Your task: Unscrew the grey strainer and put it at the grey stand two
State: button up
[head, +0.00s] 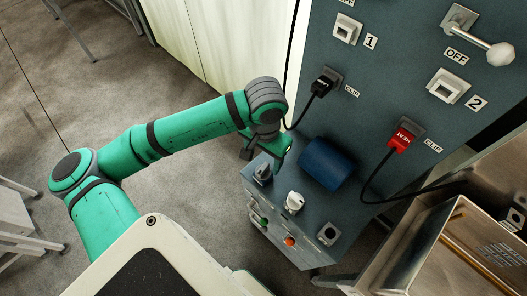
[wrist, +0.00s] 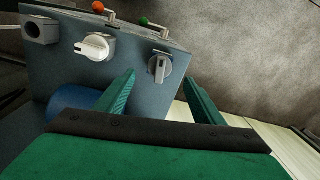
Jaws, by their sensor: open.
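A grey piece with a flat upright grip, which looks like the strainer (head: 263,170), sits on the top of the blue-grey machine. It also shows in the wrist view (wrist: 160,66), just beyond and between my fingertips. My gripper (head: 266,153) is open and empty just above it; in the wrist view my gripper (wrist: 159,79) has its two green fingers apart, with no contact visible. Grey stand two (head: 447,86) is a square empty-looking holder on the wall panel, beside the label 2. A matching stand one (head: 346,28) is higher up on the left.
A white knob (head: 294,201) and a grey square holder (head: 328,234) are beside the strainer. A blue roller (head: 326,164) lies close by. A black plug (head: 325,82) and a red plug (head: 402,138) trail cables. A lever (head: 480,37) sticks out by OFF.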

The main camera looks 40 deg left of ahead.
aim_at(264, 168)
notch_tip(264, 168, down, 7)
jog(key=shift+r, duration=0.1)
dwell(0.3)
jog(key=c, duration=1.3)
jog(key=n, duration=0.3)
jog(key=shift+n, duration=0.3)
jog(key=shift+c, duration=0.2)
jog(key=shift+n, duration=1.1)
jog(key=shift+n, duration=1.1)
jog(key=n, duration=0.3)
jog(key=shift+w, duration=0.1)
